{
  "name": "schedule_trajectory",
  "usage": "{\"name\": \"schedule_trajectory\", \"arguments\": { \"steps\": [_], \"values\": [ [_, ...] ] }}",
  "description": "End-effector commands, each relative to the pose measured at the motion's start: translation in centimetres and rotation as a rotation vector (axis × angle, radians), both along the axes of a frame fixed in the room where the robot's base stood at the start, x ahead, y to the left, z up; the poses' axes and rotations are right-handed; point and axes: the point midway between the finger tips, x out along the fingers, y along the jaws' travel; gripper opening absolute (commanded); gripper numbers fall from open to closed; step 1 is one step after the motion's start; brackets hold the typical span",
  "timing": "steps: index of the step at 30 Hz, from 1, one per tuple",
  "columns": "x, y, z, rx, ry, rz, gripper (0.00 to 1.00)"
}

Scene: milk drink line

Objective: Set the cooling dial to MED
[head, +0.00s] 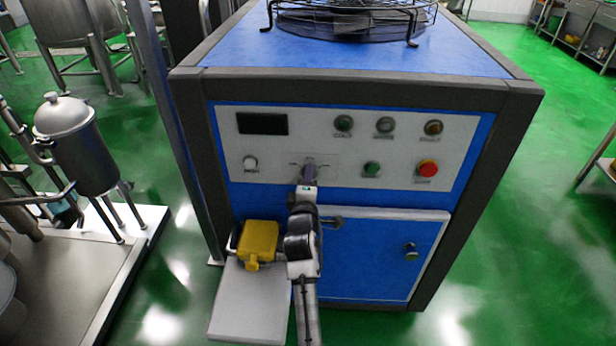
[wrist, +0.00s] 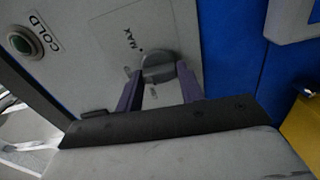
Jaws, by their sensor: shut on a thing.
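The cooling dial (wrist: 157,66) is a round grey knob on the light panel, with a MAX mark beside it in the wrist view. My gripper (wrist: 160,82) has its two purple fingers on either side of the knob and is shut on it. In the head view my gripper (head: 309,172) reaches the lower middle of the control panel (head: 213,140) and hides most of the dial. No MED mark can be read, and the dial's pointer setting cannot be made out.
The panel also has a dark display (head: 262,124), a red button (head: 428,168), a green button (head: 372,169) and several lamps. A yellow box (head: 258,240) sits on a grey shelf (head: 248,305) left of my arm. A blue door (head: 375,257) is below the panel.

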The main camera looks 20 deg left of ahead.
Motion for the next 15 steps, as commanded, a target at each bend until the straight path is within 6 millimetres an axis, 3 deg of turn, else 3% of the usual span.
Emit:
{"name": "schedule_trajectory", "arguments": {
  "steps": [15],
  "values": [
    [0.06,0.00,0.22,-0.053,-0.021,0.000,0.15]
  ]
}}
